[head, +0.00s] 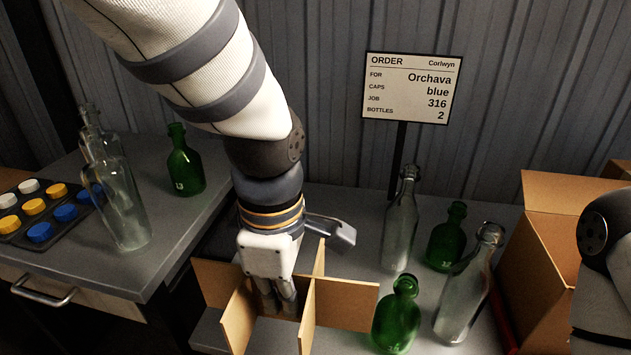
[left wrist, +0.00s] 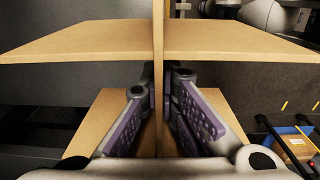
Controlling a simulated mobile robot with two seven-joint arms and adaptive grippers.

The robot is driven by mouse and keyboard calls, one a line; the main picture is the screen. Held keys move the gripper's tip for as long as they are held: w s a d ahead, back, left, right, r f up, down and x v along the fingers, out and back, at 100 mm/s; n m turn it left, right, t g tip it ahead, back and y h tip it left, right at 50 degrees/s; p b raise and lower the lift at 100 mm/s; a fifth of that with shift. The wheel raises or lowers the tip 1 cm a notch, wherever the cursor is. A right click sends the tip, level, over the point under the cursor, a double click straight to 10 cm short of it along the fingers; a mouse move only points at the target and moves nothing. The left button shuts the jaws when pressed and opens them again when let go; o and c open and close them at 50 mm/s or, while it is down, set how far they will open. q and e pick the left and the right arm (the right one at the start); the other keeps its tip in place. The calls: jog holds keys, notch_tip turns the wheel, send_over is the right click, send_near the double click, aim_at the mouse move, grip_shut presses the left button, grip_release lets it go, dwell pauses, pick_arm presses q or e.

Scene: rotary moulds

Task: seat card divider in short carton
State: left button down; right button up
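The card divider (head: 338,303), crossed tan panels, is upright in my left gripper (head: 275,305) near the left edge of the right-hand bench. In the left wrist view the gripper (left wrist: 159,95) has one finger on each side of a panel of the divider (left wrist: 85,42), shut on it. An open cardboard carton (head: 548,262) with raised flaps stands at the right of the head view, apart from the divider. My right arm partly covers it, and its inside is mostly hidden. I cannot tell whether it is the short carton. My right gripper is not in view.
Clear bottles (head: 400,225) (head: 465,295) and green bottles (head: 446,238) (head: 398,318) stand between divider and carton. An order sign (head: 412,88) stands behind. The left bench holds more bottles (head: 185,165) and a cap tray (head: 15,237). A gap separates the benches.

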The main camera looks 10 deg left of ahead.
pick_arm(q)
jog(key=shift+s+d+r, duration=0.2)
jog(key=shift+s+r, duration=0.05)
jog(key=shift+s, duration=0.35)
notch_tip(320, 180, up, 11)
jog(key=shift+r, duration=0.15)
